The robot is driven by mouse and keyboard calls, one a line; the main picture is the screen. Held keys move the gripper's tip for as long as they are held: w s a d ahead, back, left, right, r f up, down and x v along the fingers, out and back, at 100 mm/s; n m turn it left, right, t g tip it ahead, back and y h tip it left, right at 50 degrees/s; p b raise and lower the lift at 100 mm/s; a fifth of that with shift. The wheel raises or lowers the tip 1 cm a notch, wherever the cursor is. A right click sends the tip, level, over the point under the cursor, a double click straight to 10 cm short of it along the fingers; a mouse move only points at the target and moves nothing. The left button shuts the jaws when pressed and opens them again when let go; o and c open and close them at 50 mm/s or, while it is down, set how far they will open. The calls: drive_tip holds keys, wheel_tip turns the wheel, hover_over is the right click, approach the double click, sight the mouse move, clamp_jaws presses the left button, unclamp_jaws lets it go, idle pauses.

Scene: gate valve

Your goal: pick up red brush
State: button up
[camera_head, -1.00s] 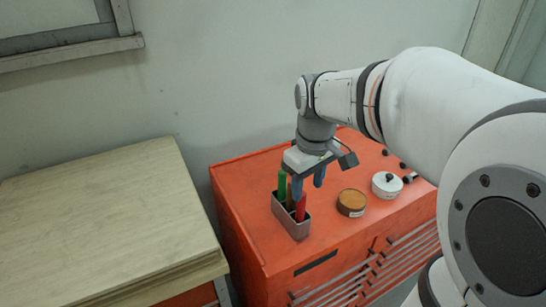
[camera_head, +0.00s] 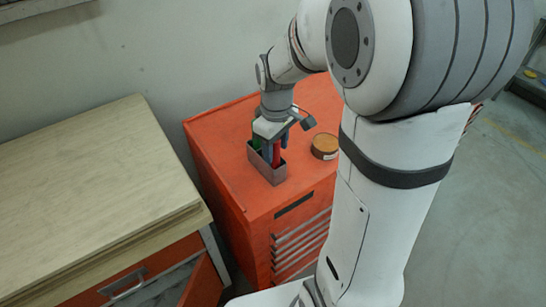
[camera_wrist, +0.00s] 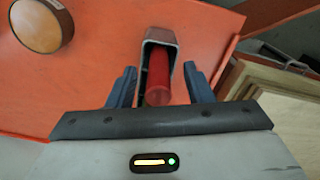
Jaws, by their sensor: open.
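The red brush (camera_head: 276,154) stands upright in a grey metal holder (camera_head: 268,172) on the orange cabinet. A green brush (camera_head: 256,142) stands in the same holder, behind and left of it. My gripper (camera_head: 274,146) is over the holder, pointing down. In the wrist view the red brush (camera_wrist: 158,78) lies between the two blue fingers of my gripper (camera_wrist: 158,90), which are open with gaps on both sides. The grey holder (camera_wrist: 172,38) shows beyond the brush. The green brush cannot be made out in the wrist view.
A round wooden-topped tin (camera_head: 324,146) sits on the orange cabinet (camera_head: 225,150), right of the holder; it also shows in the wrist view (camera_wrist: 42,24). A wooden-topped bench (camera_head: 90,190) with drawers stands at the left. My arm hides the cabinet's right part.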

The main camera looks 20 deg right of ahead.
clamp_jaws()
idle(0.4)
